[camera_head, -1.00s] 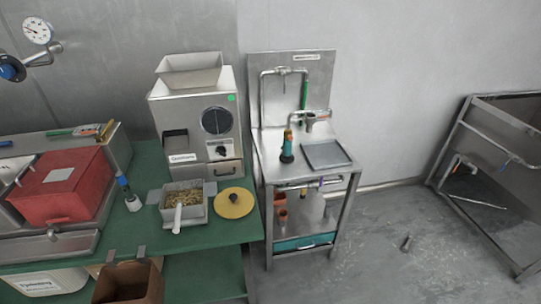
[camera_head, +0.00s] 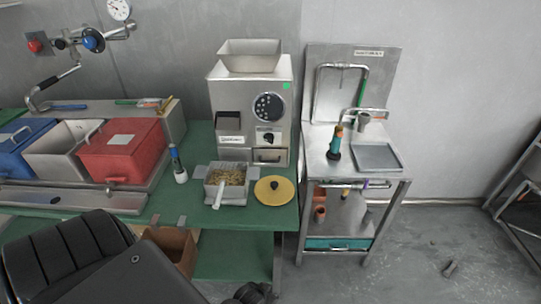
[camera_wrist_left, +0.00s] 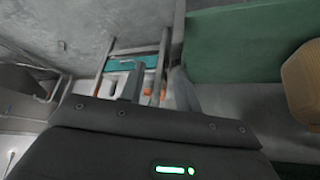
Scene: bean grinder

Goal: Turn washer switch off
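A red round knob (camera_head: 37,46) on a small grey wall box sits at the upper left in the head view, beside a blue valve wheel (camera_head: 93,40). No part is clearly labelled as the washer switch, so I cannot tell which control it is. My black left arm enters at the bottom left of the head view; its fingertips cannot be made out there. In the left wrist view my left gripper (camera_wrist_left: 158,88) has two grey fingers apart with nothing seen between them. It is well away from the wall controls. My right gripper is not in view.
A green table (camera_head: 150,210) holds a steel grinder (camera_head: 247,95), a tray of beans (camera_head: 228,176), a yellow lid (camera_head: 275,196) and a red box (camera_head: 120,150). A steel stand (camera_head: 390,181) is right of it.

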